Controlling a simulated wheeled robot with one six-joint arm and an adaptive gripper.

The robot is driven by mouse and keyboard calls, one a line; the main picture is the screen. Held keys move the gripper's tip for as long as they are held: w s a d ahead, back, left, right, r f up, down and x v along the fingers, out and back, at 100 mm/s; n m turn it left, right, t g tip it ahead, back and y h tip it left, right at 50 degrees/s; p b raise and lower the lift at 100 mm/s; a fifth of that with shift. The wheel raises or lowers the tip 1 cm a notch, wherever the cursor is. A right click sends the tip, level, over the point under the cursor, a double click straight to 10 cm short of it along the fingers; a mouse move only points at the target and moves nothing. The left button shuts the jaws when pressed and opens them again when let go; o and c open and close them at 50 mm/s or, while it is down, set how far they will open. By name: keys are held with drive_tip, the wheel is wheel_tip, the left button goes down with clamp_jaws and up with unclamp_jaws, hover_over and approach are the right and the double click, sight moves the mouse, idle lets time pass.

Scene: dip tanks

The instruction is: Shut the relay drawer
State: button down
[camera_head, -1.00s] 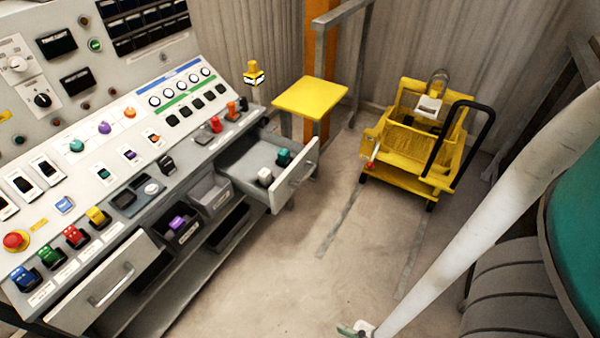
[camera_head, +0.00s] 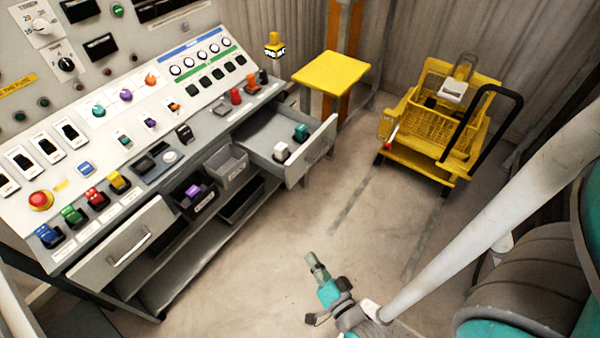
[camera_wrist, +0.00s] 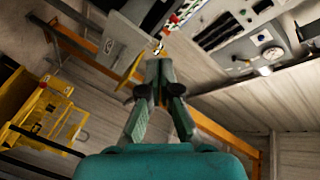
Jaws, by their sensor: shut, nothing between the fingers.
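The far drawer (camera_head: 290,152) of the control desk is pulled out, with a handle on its front. A white block and a teal block (camera_head: 301,132) stand inside it. A nearer drawer front (camera_head: 122,242) with a bar handle also stands out at the desk's left end. I read no label on either drawer. My gripper (camera_head: 313,262) is shut and empty over the floor, in front of the far drawer and well apart from it. In the wrist view, the fingers (camera_wrist: 158,72) come together at their tips.
The desk (camera_head: 75,215) carries several coloured switches and a red stop button (camera_head: 40,201). Open bins (camera_head: 227,165) sit under it. A yellow stool (camera_head: 331,72) stands behind the far drawer. A yellow cart (camera_head: 437,125) stands at the right. The floor between is clear.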

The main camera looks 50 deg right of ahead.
drive_tip(key=w+d+f+m+h, duration=0.3)
drive_tip(key=w+d+m, duration=0.35)
drive_tip(key=d, duration=0.25)
drive_tip(key=m+g+h, duration=0.2)
drive_tip(key=m, duration=0.3)
approach(298, 164)
drive_tip(key=shift+m, duration=0.25)
drive_tip(key=x, duration=0.5)
drive_tip(key=shift+s+d+f, duration=0.1)
drive_tip(key=shift+d, duration=0.25)
drive_tip(key=shift+w+h, duration=0.3)
drive_tip(key=shift+w, duration=0.25)
